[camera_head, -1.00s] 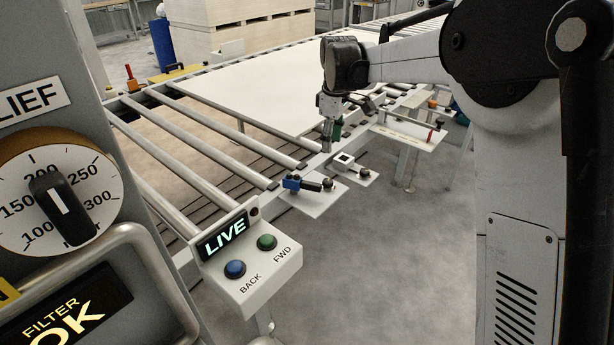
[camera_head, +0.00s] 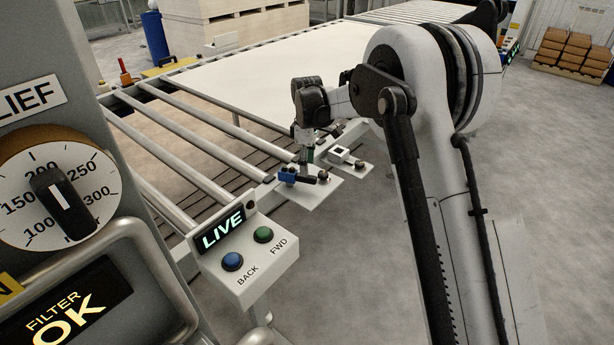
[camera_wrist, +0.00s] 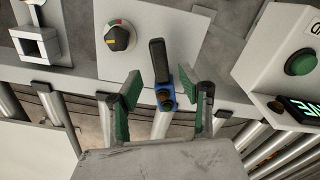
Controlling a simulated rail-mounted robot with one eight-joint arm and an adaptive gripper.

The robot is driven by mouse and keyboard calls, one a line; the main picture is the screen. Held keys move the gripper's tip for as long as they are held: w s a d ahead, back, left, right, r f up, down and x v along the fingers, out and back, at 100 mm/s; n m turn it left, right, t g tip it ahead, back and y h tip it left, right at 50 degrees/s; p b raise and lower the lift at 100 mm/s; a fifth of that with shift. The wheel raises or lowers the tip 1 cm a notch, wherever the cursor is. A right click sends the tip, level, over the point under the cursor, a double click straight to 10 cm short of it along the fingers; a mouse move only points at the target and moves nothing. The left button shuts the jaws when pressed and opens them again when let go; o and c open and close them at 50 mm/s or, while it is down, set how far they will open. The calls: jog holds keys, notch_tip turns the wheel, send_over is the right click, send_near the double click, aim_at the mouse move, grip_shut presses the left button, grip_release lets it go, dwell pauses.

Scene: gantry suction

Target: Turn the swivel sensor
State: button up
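The swivel sensor has a blue bracket (camera_head: 287,175) and a black barrel, and it sits on a pale plate (camera_head: 318,195) at the conveyor's side. In the wrist view the black barrel (camera_wrist: 158,60) points up the picture, away from the blue bracket with its brownish round pivot. My gripper (camera_head: 304,167) is above the sensor, pointing down. In the wrist view my gripper (camera_wrist: 160,76) is open, with a green-padded finger on each side of the sensor and visible gaps between. I cannot tell its exact height above the sensor.
A black knob with coloured marks (camera_wrist: 119,37) stands on the same plate beside the sensor. A white square-holed block (camera_wrist: 38,42) is on the neighbouring plate. The control box (camera_head: 246,262) with BACK and FWD buttons is close by. Conveyor rollers (camera_head: 187,142) lie behind.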

aim_at(298, 180)
jog(key=shift+f, duration=2.6)
jog(key=shift+c, duration=0.4)
grip_shut()
